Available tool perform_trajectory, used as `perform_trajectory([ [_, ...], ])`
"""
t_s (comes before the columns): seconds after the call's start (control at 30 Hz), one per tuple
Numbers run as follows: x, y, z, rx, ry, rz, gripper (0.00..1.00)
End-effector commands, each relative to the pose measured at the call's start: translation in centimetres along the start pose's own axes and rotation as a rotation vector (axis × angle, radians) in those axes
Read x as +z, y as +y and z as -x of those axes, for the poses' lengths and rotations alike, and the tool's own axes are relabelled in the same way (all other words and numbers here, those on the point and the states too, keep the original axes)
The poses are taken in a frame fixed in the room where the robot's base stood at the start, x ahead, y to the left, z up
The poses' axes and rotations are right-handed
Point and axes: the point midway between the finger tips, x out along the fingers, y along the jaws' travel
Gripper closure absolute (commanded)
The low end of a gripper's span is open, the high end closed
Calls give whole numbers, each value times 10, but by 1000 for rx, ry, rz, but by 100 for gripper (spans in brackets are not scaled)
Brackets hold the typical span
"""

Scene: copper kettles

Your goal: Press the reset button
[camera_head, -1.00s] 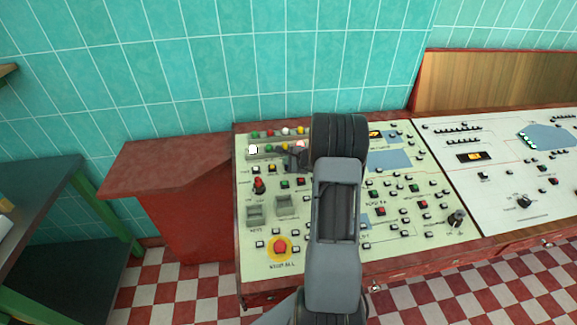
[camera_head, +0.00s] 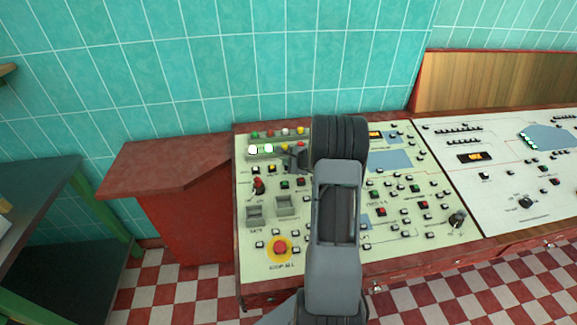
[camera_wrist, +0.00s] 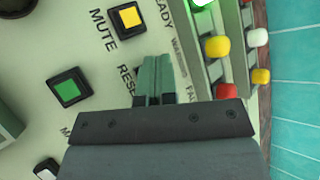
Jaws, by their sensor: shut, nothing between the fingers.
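My gripper (camera_wrist: 152,62) is shut and empty, with its fingertips over the panel at a partly covered label that reads "RESE". The reset button itself is hidden behind the fingers in the wrist view. I cannot tell whether the tips touch it. In the head view my gripper (camera_head: 292,168) points down at the upper left of the pale control panel (camera_head: 340,255), just right of a yellow button (camera_head: 271,169). That yellow button, labelled "MUTE", also shows in the wrist view (camera_wrist: 128,17).
A green button (camera_wrist: 69,90) lies left of the fingers in the wrist view. Raised lamps, including a yellow one (camera_wrist: 217,46), stand close on the right. A red emergency-style knob (camera_head: 280,247) sits at the panel's lower left. A tiled wall (camera_head: 200,60) is behind.

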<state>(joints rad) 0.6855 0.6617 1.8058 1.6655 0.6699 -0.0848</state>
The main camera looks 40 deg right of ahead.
Motion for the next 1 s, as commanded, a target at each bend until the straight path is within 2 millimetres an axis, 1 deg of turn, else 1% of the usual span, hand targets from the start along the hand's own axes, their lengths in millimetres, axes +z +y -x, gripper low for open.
perform_trajectory([
  [0.33, 7, -7, 10, -1, 1, 0, 100],
  [0.77, 8, -8, 11, 0, 0, 0, 100],
  [1.0, 15, -16, 21, -1, 0, 2, 100],
])
